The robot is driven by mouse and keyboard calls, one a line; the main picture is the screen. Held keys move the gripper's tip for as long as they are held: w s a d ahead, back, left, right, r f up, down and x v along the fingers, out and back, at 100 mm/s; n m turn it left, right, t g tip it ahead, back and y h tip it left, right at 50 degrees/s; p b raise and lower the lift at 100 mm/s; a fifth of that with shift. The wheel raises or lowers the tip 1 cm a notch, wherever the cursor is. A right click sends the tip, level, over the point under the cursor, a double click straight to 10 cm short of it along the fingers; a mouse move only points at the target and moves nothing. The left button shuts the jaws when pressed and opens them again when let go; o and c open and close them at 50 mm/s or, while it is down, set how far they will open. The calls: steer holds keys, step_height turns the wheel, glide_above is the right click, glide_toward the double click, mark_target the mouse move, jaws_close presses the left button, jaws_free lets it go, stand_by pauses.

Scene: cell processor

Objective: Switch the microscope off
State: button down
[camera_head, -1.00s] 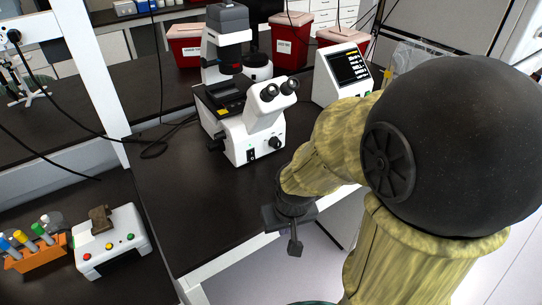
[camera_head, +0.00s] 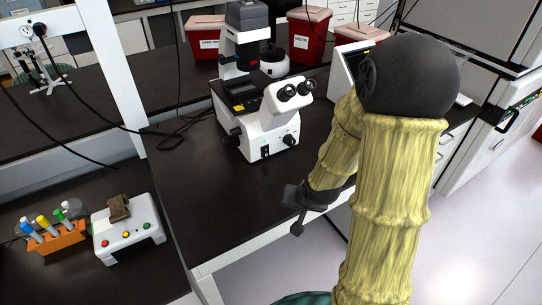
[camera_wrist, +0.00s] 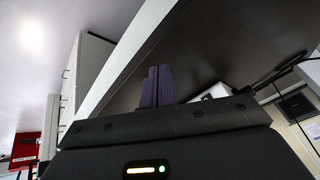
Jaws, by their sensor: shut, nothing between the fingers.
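The white and black microscope (camera_head: 262,122) stands on the black bench, with its twin eyepieces facing the front right. A small black switch (camera_head: 265,151) shows low on its front face, beside a dark round knob (camera_head: 289,140). I cannot tell the switch's position. My gripper (camera_head: 296,229) is near the bench's front edge, in front of and below the microscope, apart from it. In the wrist view my gripper's fingers (camera_wrist: 157,87) are together with nothing between them. A white part, perhaps the microscope's base, shows just beyond the gripper housing there.
A white box with coloured buttons (camera_head: 127,227) and an orange tube rack (camera_head: 57,238) sit at the left. Red bins (camera_head: 307,36) stand behind the microscope. A white device with a screen is partly hidden by my arm. The bench before the microscope is clear.

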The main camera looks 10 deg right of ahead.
mark_target(266, 157)
steer(key=w+m+t+y, duration=0.1)
steer(key=w+m+t, duration=0.1)
steer(key=m, duration=0.1)
steer(key=w+f+m+t+y+p, duration=0.1)
steer(key=w+m+t+y, duration=0.1)
steer(key=w+m, duration=0.1)
steer(key=shift+w+f+t, duration=0.1)
steer(key=shift+w+t, duration=0.2)
steer(key=r+m+t, duration=0.1)
steer(key=w+d+r+m+t, duration=0.1)
steer(key=m, duration=0.1)
steer(key=w+m+t, duration=0.1)
steer(key=shift+w+d+r+m+t+y, duration=0.1)
steer(key=shift+d+r+m+t+y, duration=0.2)
steer(key=shift+r+t+y, duration=0.1)
steer(key=p+x, duration=0.3)
steer(key=x, duration=1)
steer(key=shift+a+r+p, duration=0.1)
steer(key=shift+p, duration=0.3)
steer(key=shift+w+f, duration=0.25)
steer(key=shift+w, duration=0.2)
steer(key=shift+s, duration=0.1)
